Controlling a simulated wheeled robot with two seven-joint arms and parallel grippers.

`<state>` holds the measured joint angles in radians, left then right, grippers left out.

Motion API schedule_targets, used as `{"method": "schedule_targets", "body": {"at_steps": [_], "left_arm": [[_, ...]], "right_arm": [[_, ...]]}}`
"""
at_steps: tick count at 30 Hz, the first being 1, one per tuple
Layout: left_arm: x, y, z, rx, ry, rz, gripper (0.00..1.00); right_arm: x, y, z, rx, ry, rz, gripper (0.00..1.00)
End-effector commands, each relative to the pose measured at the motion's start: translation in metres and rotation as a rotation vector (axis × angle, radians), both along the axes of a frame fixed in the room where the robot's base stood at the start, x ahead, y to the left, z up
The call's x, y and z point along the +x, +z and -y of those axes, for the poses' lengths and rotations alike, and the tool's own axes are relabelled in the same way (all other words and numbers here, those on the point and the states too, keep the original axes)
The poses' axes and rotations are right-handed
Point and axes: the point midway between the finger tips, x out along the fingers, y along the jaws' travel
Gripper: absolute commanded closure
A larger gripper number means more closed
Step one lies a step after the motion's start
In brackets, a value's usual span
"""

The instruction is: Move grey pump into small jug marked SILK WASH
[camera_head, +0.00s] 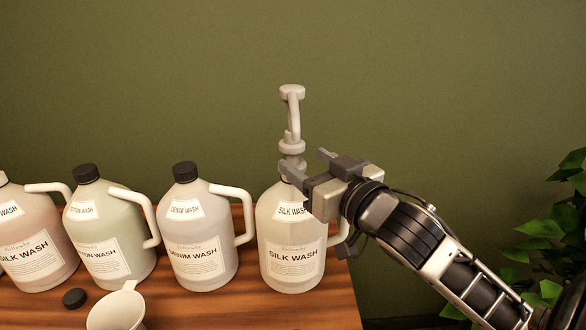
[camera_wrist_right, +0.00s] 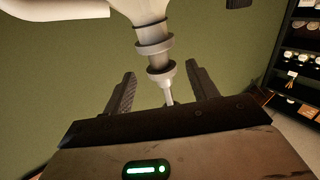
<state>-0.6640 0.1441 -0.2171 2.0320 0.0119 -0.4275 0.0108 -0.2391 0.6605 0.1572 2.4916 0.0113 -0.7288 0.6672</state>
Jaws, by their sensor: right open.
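The grey pump (camera_head: 292,115) stands upright over the neck of the rightmost jug marked SILK WASH (camera_head: 290,232). The joint between pump and neck is hidden by my gripper. My right gripper (camera_head: 303,162) is open at the pump's lower collar. In the right wrist view, the pump (camera_wrist_right: 155,50) rises between the two spread fingers (camera_wrist_right: 160,92), with a visible gap on each side. Its thin stem runs down behind the gripper body. Another jug marked SILK WASH (camera_head: 35,240) is cut off at the left edge. My left gripper is not in view.
A COTTON WASH jug (camera_head: 110,225) and a DENIM WASH jug (camera_head: 195,228), both black-capped, stand left on the wooden table (camera_head: 325,305). A loose black cap (camera_head: 74,298) and a white vessel (camera_head: 118,311) are in front. A plant (camera_head: 560,225) is at right.

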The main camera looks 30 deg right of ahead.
Motion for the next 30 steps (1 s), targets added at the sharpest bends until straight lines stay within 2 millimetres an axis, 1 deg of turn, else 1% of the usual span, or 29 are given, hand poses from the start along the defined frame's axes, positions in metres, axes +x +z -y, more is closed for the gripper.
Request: {"method": "schedule_targets", "body": {"at_steps": [1, 6, 7, 12, 18, 27, 29, 30], "left_arm": [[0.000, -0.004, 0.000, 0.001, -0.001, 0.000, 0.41], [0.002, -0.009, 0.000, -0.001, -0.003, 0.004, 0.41], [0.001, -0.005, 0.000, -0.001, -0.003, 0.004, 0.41], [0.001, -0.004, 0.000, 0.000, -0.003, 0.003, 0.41], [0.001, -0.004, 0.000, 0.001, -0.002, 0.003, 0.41], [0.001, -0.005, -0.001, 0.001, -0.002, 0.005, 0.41], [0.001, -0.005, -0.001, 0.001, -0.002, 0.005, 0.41], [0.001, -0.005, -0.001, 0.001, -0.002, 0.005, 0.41]], "right_arm": [[0.007, -0.001, 0.000, 0.000, 0.000, 0.002, 0.42], [0.027, -0.001, 0.001, -0.002, -0.002, 0.001, 0.42], [0.030, 0.002, 0.001, 0.000, -0.003, -0.002, 0.42], [0.045, 0.002, 0.001, 0.001, -0.002, -0.002, 0.42], [0.053, 0.001, 0.000, 0.000, -0.002, -0.004, 0.42], [0.054, 0.001, 0.000, 0.000, -0.002, -0.004, 0.42], [0.054, 0.001, 0.000, 0.000, -0.002, -0.004, 0.58], [0.054, 0.001, 0.000, 0.000, -0.002, -0.004, 0.70]]}}
